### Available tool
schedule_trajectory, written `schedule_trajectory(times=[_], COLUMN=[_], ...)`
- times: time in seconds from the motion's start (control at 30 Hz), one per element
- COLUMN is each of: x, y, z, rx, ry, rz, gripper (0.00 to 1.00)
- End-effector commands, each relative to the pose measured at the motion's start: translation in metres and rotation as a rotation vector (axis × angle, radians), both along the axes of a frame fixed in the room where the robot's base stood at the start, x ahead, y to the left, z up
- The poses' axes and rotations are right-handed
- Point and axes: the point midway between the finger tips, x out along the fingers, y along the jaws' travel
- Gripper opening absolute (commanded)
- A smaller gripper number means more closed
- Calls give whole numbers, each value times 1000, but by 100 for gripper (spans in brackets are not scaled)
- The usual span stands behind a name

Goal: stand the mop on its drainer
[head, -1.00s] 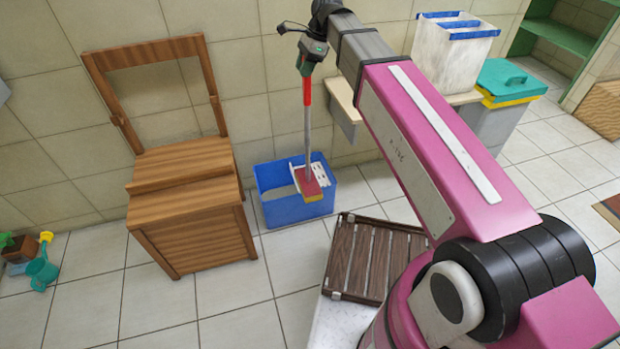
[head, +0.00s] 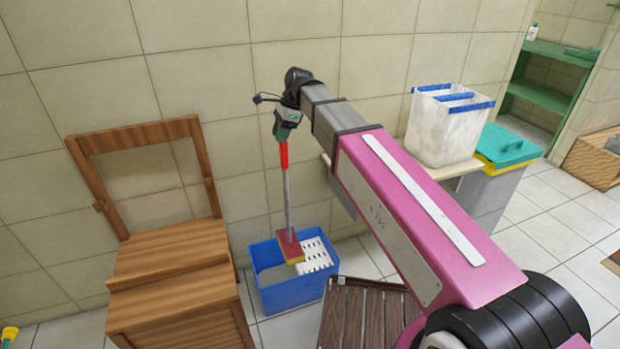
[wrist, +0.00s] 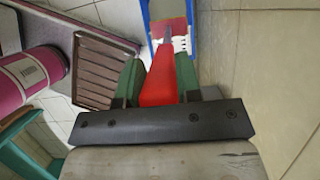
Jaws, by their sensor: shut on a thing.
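The mop has a red grip (head: 284,155), a grey pole and a red head with a yellow sponge (head: 290,250). My gripper (head: 286,124) is shut on the top of its red grip, which also shows between the green fingers in the wrist view (wrist: 166,84). The mop hangs nearly upright, head down, over the blue bucket (head: 290,297). The white slotted drainer (head: 315,256) sits in the right part of the bucket. The mop head appears at the drainer's left edge; I cannot tell whether it touches.
A wooden cabinet chair (head: 170,260) stands left of the bucket. A brown slatted rack (head: 365,315) lies in front on the right. A white bin (head: 445,130) stands on a ledge, beside a teal-lidded bin (head: 505,148). The tiled wall is close behind.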

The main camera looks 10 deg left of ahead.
Motion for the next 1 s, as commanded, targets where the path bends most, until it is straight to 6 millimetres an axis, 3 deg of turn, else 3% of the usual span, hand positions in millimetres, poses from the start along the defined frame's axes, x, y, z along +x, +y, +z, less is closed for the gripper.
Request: schedule_trajectory(times=[0.53,0.83,1.0], x=[49,54,54], y=[-80,-88,-88], z=[-56,-68,-88], rx=[1,1,-1], ry=[1,1,1], rz=[-3,0,-1], gripper=[0,0,0])
